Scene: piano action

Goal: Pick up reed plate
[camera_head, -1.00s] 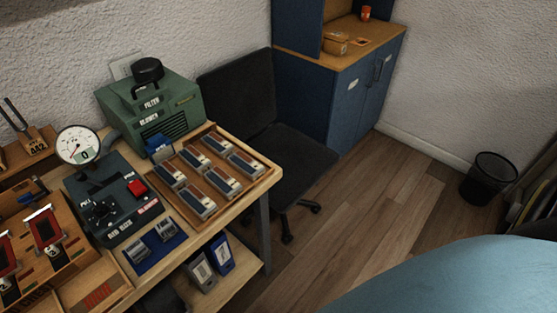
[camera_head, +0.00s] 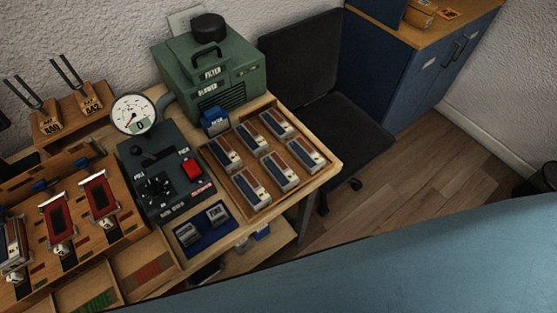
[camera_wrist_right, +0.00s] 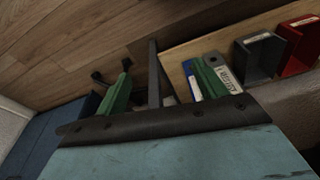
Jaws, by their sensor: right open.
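I cannot tell for sure which piece is the reed plate. Several small plate-like blocks with dark blue and brown-red faces and pale ends lie in a wooden tray (camera_head: 250,208) in the head view. Red framed pieces (camera_head: 98,195) sit in a wooden bench fixture (camera_head: 125,222) at the left. In the right wrist view my right gripper (camera_wrist_right: 160,88) is open, with two green fingers apart and nothing between them. It points toward the floor and the lower shelf, away from the tray. My left gripper is not in view.
A dark control box (camera_head: 165,170) with a red switch, a gauge (camera_head: 134,114) and a green blower (camera_head: 208,80) crowd the bench. A black chair (camera_head: 300,60) stands behind the bench's right end. Binders and a red box (camera_wrist_right: 300,45) show in the right wrist view.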

